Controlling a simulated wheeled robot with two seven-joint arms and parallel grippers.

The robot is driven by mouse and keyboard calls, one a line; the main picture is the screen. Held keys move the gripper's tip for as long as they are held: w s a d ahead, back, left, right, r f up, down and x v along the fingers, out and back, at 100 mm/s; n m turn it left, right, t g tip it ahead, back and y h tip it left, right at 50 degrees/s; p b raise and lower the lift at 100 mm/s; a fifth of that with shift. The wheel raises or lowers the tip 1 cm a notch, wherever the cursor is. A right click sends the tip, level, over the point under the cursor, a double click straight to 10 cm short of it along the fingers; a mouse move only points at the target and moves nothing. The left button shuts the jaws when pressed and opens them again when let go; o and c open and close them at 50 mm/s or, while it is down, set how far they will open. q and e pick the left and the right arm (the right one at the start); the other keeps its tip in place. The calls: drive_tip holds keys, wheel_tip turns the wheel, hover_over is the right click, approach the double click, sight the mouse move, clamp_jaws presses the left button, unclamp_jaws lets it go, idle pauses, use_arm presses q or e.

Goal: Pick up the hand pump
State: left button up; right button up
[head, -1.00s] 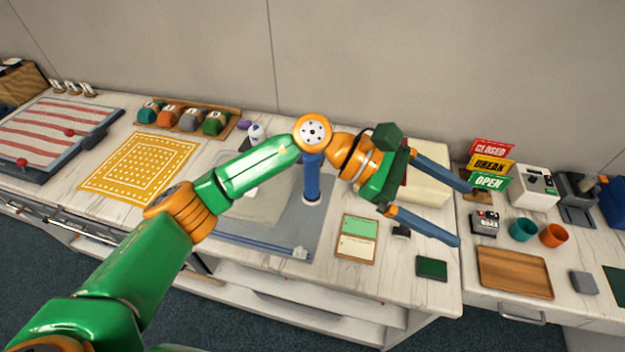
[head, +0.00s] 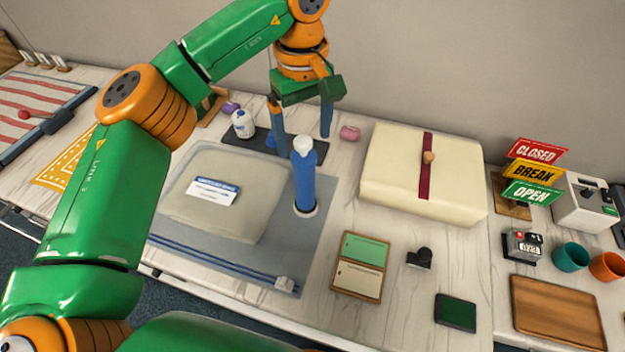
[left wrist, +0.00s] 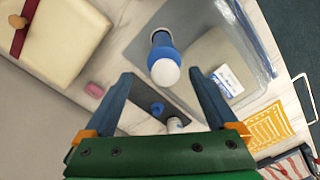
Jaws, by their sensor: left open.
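The hand pump (head: 305,182), a blue upright cylinder with a white rounded top, stands on a grey mat (head: 315,232). In the left wrist view the pump (left wrist: 162,58) is seen from above, its white end just beyond and between the fingertips. My left gripper (head: 303,143) is open and empty, pointing down, with its blue fingers apart. In the head view it appears above and behind the pump's top; I see no contact. My right gripper is not in view.
A clear bag with a label (head: 230,222) lies left of the pump. A white bottle (head: 242,124) stands on a dark tray (head: 247,148) behind. A cream box with a red band (head: 385,165) is to the right. Blue rods (head: 215,262) lie along the mat's front.

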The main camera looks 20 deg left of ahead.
sight(304, 167)
use_arm(q)
drive_tip(key=shift+s+f, duration=0.25)
drive_tip(key=shift+f, duration=0.2)
drive_tip(key=shift+s, duration=0.2)
wheel_tip(304, 167, down, 7)
drive_tip(key=shift+s+r+p, duration=0.1)
drive_tip(key=shift+p, duration=0.9)
clamp_jaws()
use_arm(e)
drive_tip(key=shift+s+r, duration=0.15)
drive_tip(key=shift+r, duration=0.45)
